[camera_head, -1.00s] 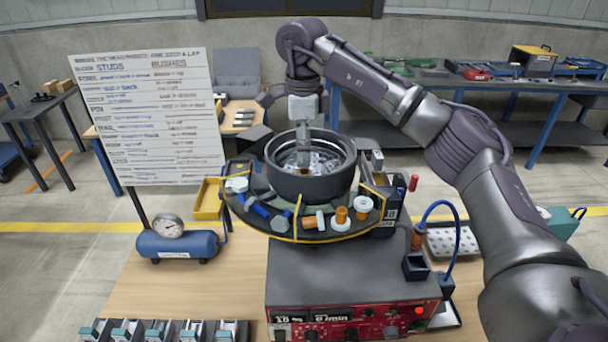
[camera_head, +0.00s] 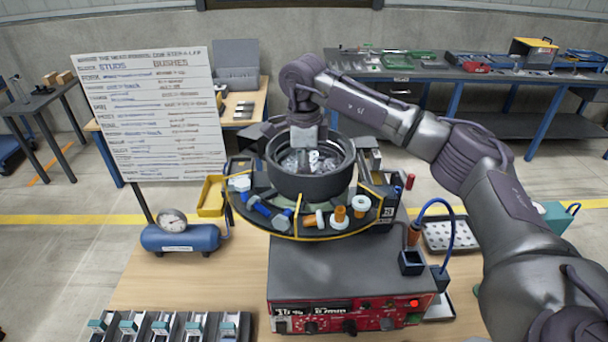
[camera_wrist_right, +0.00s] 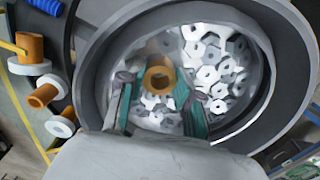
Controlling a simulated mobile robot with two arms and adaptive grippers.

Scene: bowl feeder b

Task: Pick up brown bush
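A brown bush (camera_wrist_right: 158,76), an orange-brown ring seen from its open end, is in the bowl (camera_head: 312,182) among several pale hexagonal nuts. My right gripper (camera_wrist_right: 154,92) points down into the bowl with its two green-padded fingers on either side of this bush. The fingers are apart, with a gap visible beside the bush; whether either one touches it cannot be told. In the head view the fingers (camera_head: 304,160) are small and the bush is not clear. My left gripper is not in view.
The bowl wall surrounds my right fingers closely. Outside it, the track (camera_head: 282,222) carries orange bushes with white rings (camera_head: 340,213) and blue studs (camera_head: 257,208). A red control box (camera_head: 348,315) stands in front. A yellow bin (camera_head: 212,196) and blue tank (camera_head: 180,238) are left.

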